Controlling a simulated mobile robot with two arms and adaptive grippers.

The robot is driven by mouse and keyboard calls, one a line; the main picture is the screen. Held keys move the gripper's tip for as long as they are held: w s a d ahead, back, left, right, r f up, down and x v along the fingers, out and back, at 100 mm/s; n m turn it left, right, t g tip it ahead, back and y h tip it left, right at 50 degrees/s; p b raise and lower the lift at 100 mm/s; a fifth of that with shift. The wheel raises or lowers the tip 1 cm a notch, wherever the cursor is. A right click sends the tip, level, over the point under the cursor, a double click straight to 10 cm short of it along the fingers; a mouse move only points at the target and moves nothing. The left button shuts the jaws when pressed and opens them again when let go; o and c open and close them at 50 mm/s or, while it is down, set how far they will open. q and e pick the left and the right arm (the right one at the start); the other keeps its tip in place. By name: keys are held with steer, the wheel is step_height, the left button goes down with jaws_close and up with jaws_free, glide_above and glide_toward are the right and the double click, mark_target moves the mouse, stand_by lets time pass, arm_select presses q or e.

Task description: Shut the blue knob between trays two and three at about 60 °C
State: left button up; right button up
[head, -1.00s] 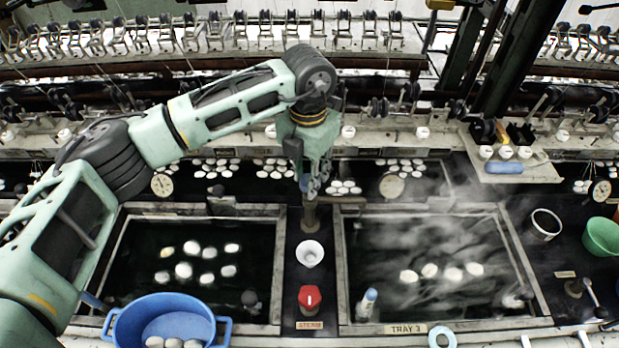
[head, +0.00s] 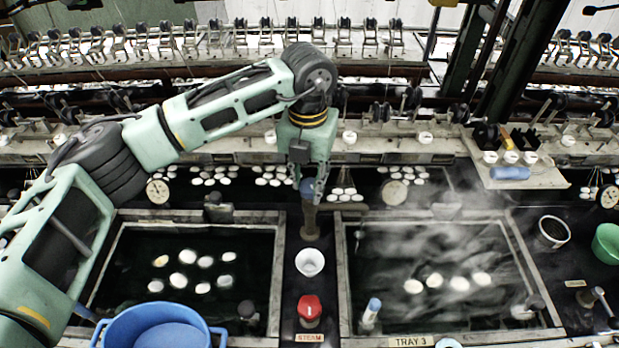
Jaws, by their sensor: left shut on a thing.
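The blue knob (head: 308,190) sits on top of a brownish post (head: 309,221) on the dark strip between the two basins. My left gripper (head: 310,192) reaches down from above and is shut on the knob, its fingers partly hiding it. The right basin (head: 340,290) is labelled TRAY 3 and steams, with several white cocoons in it. The left basin (head: 276,290) also holds white cocoons. A round dial (head: 394,193) stands behind tray 3 and another dial (head: 158,192) behind the left basin; their readings are too small to tell. My right gripper is not in view.
On the same strip, a white cup (head: 310,262) and a red knob (head: 309,309) marked STEAM stand in front of the post. A blue tub (head: 157,328) is at the front left. A green bowl (head: 607,243) is at the right edge.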

mark_target(305, 183)
arm_select(q)
steer(key=o, duration=0.8)
steer(key=shift+w+a, duration=0.15)
steer(key=shift+a, duration=0.1)
steer(key=shift+o, duration=1.1)
steer(key=shift+a, duration=0.15)
steer(key=shift+d+r, duration=0.25)
steer(key=shift+r, duration=0.05)
step_height(305, 183, up, 12)
steer(key=shift+a+f, duration=0.2)
steer(key=shift+f, duration=0.05)
